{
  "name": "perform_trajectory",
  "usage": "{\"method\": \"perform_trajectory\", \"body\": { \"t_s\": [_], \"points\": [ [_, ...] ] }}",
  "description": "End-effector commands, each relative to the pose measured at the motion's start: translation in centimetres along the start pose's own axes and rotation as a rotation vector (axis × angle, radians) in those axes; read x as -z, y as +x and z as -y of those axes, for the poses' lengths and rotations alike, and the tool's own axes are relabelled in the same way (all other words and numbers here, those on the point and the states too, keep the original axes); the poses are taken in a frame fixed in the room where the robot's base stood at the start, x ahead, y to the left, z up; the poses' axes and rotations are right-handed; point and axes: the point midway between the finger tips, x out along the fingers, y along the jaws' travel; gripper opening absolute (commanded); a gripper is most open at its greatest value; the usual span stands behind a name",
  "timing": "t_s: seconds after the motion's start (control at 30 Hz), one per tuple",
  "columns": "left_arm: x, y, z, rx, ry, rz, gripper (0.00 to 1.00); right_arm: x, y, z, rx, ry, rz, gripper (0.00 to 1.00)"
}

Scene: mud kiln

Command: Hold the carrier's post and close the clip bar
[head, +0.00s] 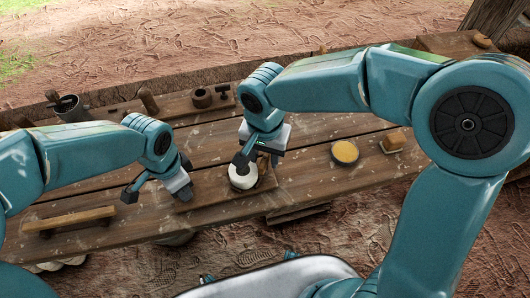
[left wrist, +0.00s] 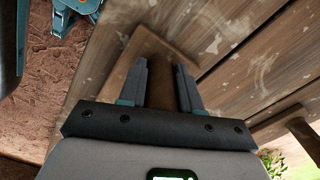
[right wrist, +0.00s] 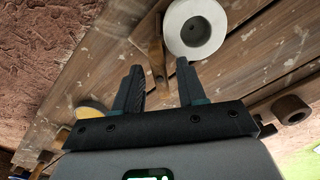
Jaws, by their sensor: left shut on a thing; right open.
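The carrier is a flat wooden board (head: 228,203) near the table's front edge. A white round piece with a hole (head: 242,181) sits at its right end; it also shows in the right wrist view (right wrist: 196,30). My left gripper (head: 184,194) is shut on the brown post (left wrist: 160,85), which stands between its fingers in the left wrist view. My right gripper (head: 243,160) is open just above the white piece. In the right wrist view a narrow wooden bar, likely the clip bar (right wrist: 157,52), lies beyond and between its fingertips, beside the white piece. Whether they touch is unclear.
A long wooden bar (head: 69,218) lies at the table's left. A yellow-filled dish (head: 345,152) and a wooden block (head: 393,142) lie to the right. A tool cup (head: 70,108) and a small dark pot (head: 202,98) stand at the back. The table (head: 310,140) is bare between them.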

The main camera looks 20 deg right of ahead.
Motion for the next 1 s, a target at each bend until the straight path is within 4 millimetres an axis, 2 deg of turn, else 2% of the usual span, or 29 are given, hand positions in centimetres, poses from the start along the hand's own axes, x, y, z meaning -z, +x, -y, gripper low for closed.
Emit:
{"method": "perform_trajectory", "body": {
  "t_s": [0.1, 0.17, 0.2, 0.23, 0.67, 1.0],
  "points": [
    [0.03, -0.05, 0.03, 0.001, -0.001, -0.002, 0.0, 0.0, -0.03, 0.0, 0.0, 0.0, 0.0, 0.4],
    [0.03, -0.05, 0.03, 0.001, 0.0, -0.002, 0.0, 0.0, -0.04, 0.0, 0.0, 0.0, 0.0, 0.21],
    [0.03, -0.05, 0.03, 0.001, 0.0, -0.002, 0.0, 0.0, -0.04, 0.0, 0.0, 0.0, 0.0, 0.08],
    [0.03, -0.05, 0.03, 0.001, 0.0, -0.002, 0.0, 0.0, -0.05, 0.0, 0.0, 0.0, 0.0, 0.0],
    [0.03, -0.05, 0.03, 0.001, 0.0, -0.001, 0.0, 0.0, -0.09, 0.01, 0.0, 0.054, 0.0, 0.0],
    [0.02, -0.04, 0.02, 0.001, -0.001, -0.001, 0.0, 0.0, -0.1, 0.01, 0.0, 0.303, 0.0, 0.0]
  ]
}}
